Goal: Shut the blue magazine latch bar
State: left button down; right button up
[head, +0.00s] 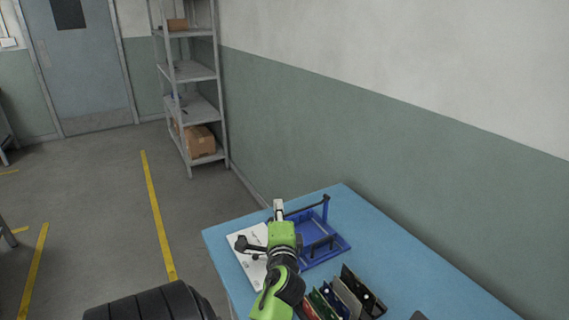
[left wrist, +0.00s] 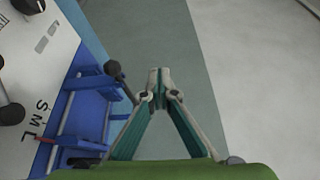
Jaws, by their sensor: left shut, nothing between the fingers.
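The blue magazine (head: 332,246) stands on the light blue table, with upright blue posts and a thin dark bar (head: 307,205) across its far side. This seems to be the latch bar, but its exact position cannot be told. The magazine also shows in the left wrist view (left wrist: 90,118), left of the fingers, with a dark round knob (left wrist: 114,68) near them. My left gripper (head: 279,204) is shut and empty at the magazine's far left corner. Its fingertips meet in the left wrist view (left wrist: 158,74), apart from the knob.
A white board (head: 250,240) with black parts lies left of the magazine; the wrist view shows letters on it. Several coloured upright plates (head: 345,296) stand at the near side. The wall (head: 400,150) runs close behind the table (head: 455,296).

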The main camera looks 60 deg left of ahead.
jog(key=shift+s+a, duration=0.1)
jog(key=shift+a, duration=0.05)
pick_arm(q)
jog(key=shift+s, duration=0.1)
pick_arm(e)
jog(key=shift+s+a, duration=0.15)
jog(key=shift+s, duration=0.05)
pick_arm(q)
notch_tip(320, 180, up, 10)
pick_arm(e)
jog(key=shift+w, duration=0.1)
dwell(0.4)
dwell(0.4)
